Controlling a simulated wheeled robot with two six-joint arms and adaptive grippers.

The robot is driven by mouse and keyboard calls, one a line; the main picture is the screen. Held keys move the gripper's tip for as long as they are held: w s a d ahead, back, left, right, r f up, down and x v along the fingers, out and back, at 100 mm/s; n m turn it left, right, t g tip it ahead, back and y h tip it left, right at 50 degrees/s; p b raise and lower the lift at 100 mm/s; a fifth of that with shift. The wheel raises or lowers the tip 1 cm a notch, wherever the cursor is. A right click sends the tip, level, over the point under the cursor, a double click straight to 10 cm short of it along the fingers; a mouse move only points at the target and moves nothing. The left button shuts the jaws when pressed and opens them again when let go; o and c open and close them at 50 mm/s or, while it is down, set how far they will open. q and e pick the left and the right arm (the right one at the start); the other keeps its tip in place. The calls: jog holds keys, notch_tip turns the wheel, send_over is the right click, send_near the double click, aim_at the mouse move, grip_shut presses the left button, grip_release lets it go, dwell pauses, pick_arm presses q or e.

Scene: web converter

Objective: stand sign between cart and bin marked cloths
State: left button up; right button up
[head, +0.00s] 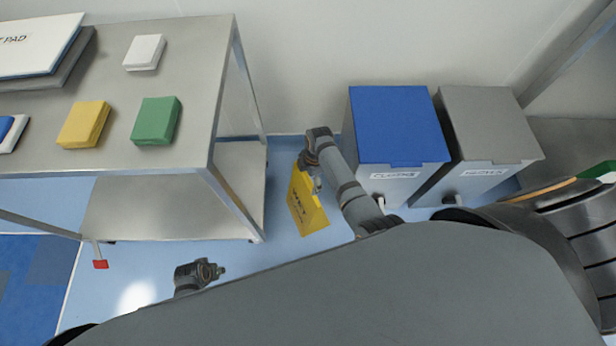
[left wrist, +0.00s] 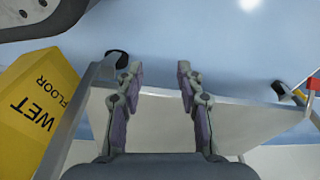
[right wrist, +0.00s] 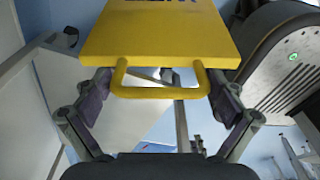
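The yellow wet-floor sign (head: 307,203) is on the floor between the metal cart (head: 228,160) and the blue-lidded bin (head: 398,125). The bin's front label is too small to read surely. My right gripper (head: 312,182) is at the top of the sign. In the right wrist view the sign (right wrist: 160,35) fills the top, and its handle lies between my widely spread fingers (right wrist: 160,90); they look open around it, and contact is unclear. My left gripper (left wrist: 158,90) is open and empty, low in front of the cart; the sign (left wrist: 38,105) shows at its left.
A grey bin (head: 487,125) stands right of the blue one. The cart top holds yellow (head: 83,124), green (head: 156,120) and white (head: 145,51) packs. A red-tipped cart foot pedal (head: 100,264) sticks out. Floor (head: 285,258) in front of the sign is clear.

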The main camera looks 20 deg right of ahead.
dwell(0.3)
jog(key=shift+r, duration=0.35)
jog(key=r+p, duration=0.1)
jog(key=r, duration=0.2)
jog(key=r+p, duration=0.1)
jog(key=shift+w+d+r+p, duration=0.1)
jog(key=shift+d+r+p, duration=0.2)
jog(key=shift+d+r, duration=0.1)
pick_arm(q)
jog(key=s+a+f+p, duration=0.1)
jog(key=s+f+p, duration=0.1)
jog(key=s+f, duration=0.3)
jog(key=shift+s+a, duration=0.4)
jog(key=shift+s, duration=0.85)
pick_arm(e)
notch_tip(320, 180, up, 7)
jog(key=d, duration=0.1)
jog(key=shift+f, duration=0.15)
